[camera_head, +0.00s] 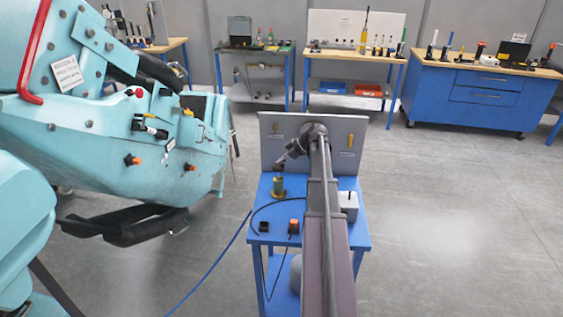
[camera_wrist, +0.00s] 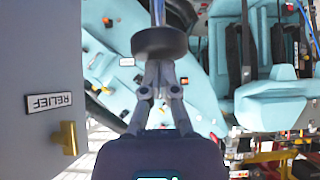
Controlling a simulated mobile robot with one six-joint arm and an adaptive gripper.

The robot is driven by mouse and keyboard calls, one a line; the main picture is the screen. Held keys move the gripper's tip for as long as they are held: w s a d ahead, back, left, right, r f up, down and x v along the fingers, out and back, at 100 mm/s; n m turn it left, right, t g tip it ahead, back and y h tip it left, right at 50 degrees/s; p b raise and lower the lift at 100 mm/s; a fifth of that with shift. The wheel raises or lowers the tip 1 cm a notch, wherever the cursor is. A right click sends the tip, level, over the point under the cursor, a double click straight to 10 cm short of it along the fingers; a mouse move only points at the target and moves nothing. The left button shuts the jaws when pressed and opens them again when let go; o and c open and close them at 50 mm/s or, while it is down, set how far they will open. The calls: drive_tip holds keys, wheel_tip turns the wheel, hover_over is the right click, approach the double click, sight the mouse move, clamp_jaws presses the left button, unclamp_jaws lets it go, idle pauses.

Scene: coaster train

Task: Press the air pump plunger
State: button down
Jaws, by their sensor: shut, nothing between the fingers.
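In the head view my gripper (camera_head: 281,162) is small, close above the pump, and the knob is hard to make out there.
A grey panel (camera_head: 352,140) stands at the cart's back, with a RELIEF label (camera_wrist: 48,102) and a yellow lever (camera_wrist: 68,138). An orange-topped box (camera_head: 293,226) and a hose are on the cart. The teal coaster train (camera_head: 110,135) is at left. Open floor lies right.

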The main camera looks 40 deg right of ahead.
sight(282, 167)
drive_tip(key=shift+f+b, duration=1.45)
drive_tip(key=shift+f, duration=0.4)
drive_tip(key=shift+r, duration=0.25)
wheel_tip(282, 167, up, 4)
drive_tip(key=p, duration=0.4)
drive_tip(key=shift+r+p, duration=0.15)
drive_tip(key=shift+p, duration=0.25)
drive_tip(key=p+v, duration=0.6)
drive_tip(key=v, duration=0.3)
drive_tip(key=shift+s+d, duration=0.25)
drive_tip(key=shift+s, duration=0.05)
drive_tip(key=shift+a, duration=0.1)
